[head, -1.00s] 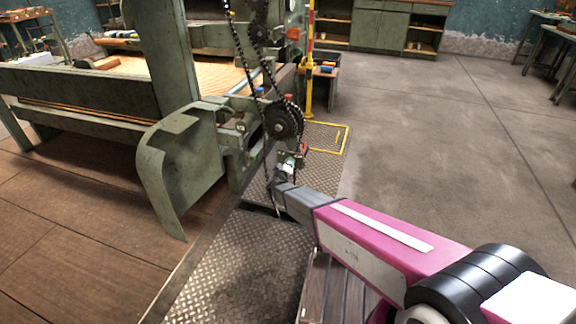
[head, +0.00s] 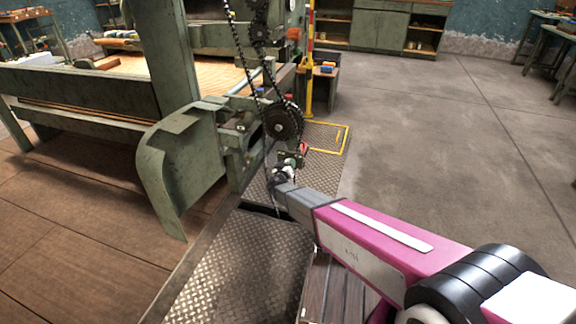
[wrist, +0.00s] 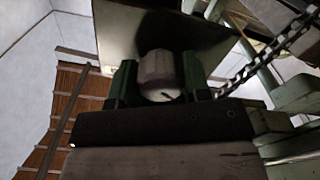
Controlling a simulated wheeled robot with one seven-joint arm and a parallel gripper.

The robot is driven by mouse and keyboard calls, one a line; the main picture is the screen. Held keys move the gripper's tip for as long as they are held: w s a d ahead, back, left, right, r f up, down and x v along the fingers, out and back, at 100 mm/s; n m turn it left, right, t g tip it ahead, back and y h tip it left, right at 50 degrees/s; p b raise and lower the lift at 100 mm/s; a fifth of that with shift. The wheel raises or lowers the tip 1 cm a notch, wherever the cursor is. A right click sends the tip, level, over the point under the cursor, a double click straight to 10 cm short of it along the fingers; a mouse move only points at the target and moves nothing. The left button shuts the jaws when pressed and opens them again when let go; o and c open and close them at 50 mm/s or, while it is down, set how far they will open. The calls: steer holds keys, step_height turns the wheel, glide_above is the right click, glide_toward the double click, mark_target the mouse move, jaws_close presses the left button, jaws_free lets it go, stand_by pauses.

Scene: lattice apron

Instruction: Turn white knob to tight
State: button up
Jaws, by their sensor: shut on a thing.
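The white knob (wrist: 158,76) shows in the wrist view as a pale, rounded cylinder with a dark mark on its near face. My gripper (wrist: 158,88) has one finger on each side of it and is shut on it. In the head view my gripper (head: 281,174) is small at the end of my arm, beside the green machine's side below the dark sprocket. The knob is mostly hidden there, with only a small pale patch near the gripper. I cannot read any tight marking.
A dark sprocket (head: 283,121) with a hanging chain (head: 243,62) is just above my gripper. A chain (wrist: 270,52) also passes close by on the right in the wrist view. The green curved guard (head: 181,165) stands to the left. Open concrete floor (head: 450,150) lies to the right.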

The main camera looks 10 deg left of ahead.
steer(key=m, duration=0.4)
steer(key=shift+m, duration=0.3)
steer(key=m, duration=0.3)
steer(key=shift+m, duration=0.4)
steer(key=m, duration=1)
steer(key=shift+m, duration=0.4)
steer(key=m, duration=0.3)
steer(key=shift+m, duration=0.3)
steer(key=m, duration=0.6)
steer(key=shift+m, duration=0.4)
steer(key=o, duration=0.9)
